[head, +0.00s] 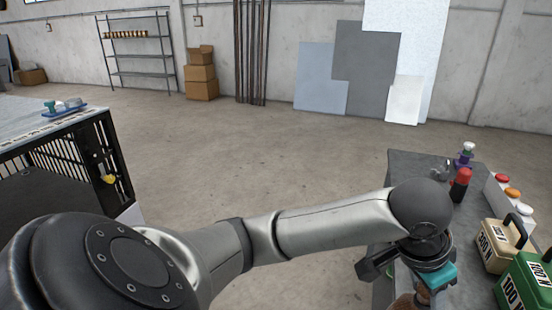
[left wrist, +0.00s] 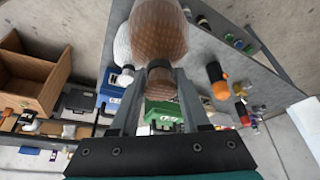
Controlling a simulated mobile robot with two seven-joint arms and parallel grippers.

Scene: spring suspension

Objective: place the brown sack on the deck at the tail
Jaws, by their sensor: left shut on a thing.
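My left gripper (left wrist: 157,85) is shut on the narrow neck of a brown sack (left wrist: 158,30), whose mesh-like body bulges out beyond the fingertips in the left wrist view. In the head view my left gripper (head: 424,288) is over the near part of the grey bench at the right. A small part of the brown sack (head: 404,302) shows at the bottom edge; the rest is hidden by the gripper and cut off by the frame. I cannot make out a deck with a tail for certain in either view. My right gripper is not in view.
The grey bench (head: 410,166) carries a red-topped black bottle (head: 461,184), a cream weight (head: 497,250), a green weight (head: 526,282) and several small jars. The floor between is clear.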

